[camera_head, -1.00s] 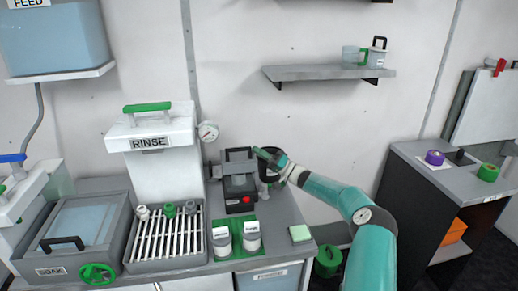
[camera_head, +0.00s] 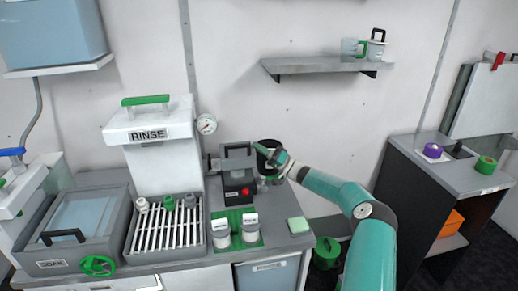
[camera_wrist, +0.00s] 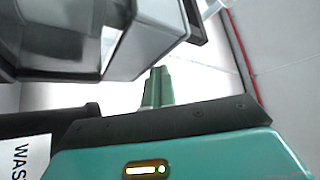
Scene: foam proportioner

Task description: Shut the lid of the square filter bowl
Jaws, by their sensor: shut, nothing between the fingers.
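The square filter bowl (camera_head: 238,192) is a dark box with a red button on its front, standing on the grey counter. Its grey lid (camera_head: 237,163) with a black handle (camera_head: 236,148) shows at the top; I cannot tell its exact angle. My gripper (camera_head: 258,148) is shut and empty, just right of the lid near handle height. I cannot tell if it touches. In the wrist view the green fingers (camera_wrist: 158,88) are together, and a grey, partly see-through box (camera_wrist: 155,35) fills the upper left, close to them.
A dark round container (camera_head: 267,146) stands behind my gripper. Two labelled jars (camera_head: 221,234) on a green mat and a light green sponge (camera_head: 298,225) are in front. The white RINSE tank (camera_head: 158,160) and slatted rack (camera_head: 165,228) are left. A wall shelf (camera_head: 325,68) hangs above.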

